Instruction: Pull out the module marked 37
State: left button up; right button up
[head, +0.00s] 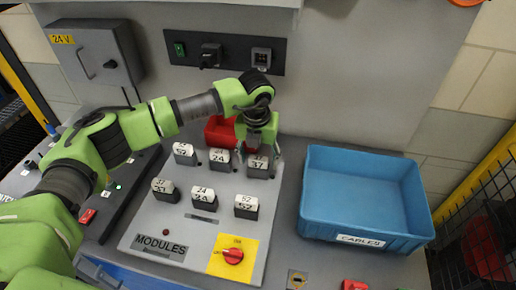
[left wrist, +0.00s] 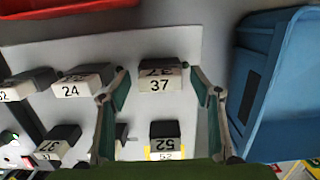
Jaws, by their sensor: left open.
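A dark module with a white label marked 37 (head: 258,168) stands at the right end of the back row on the grey MODULES panel (head: 196,236). In the left wrist view this module (left wrist: 160,82) lies between the spread fingertips, with a gap on both sides. My left gripper (head: 259,150) is open and empty, right at this module. A second module marked 37 (head: 164,190) is at the left of the front row. Modules 52 (head: 185,153) and 24 (head: 219,160) share the back row; 24 (head: 204,199) and 52 (head: 246,206) share the front row. My right gripper is out of view.
A blue bin labelled CABLES (head: 365,190) stands close to the panel's right side. A red bin (head: 221,131) sits behind the back row. A red rotary switch on a yellow plate (head: 233,256) is at the panel's front right. A 24 V box (head: 95,55) is on the wall.

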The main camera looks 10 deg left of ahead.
aim_at(259, 157)
pick_arm(q)
jog(key=shift+f, duration=0.2)
jog(key=c, duration=1.2)
jog(key=shift+r, duration=0.1)
jog(key=shift+r, duration=0.15)
jog(key=shift+r+p, duration=0.4)
jog(key=shift+r, duration=0.3)
jog(key=shift+r, duration=0.2)
jog(key=shift+r+p, duration=0.7)
jog(key=shift+r, duration=0.8)
jog(key=shift+r, duration=0.1)
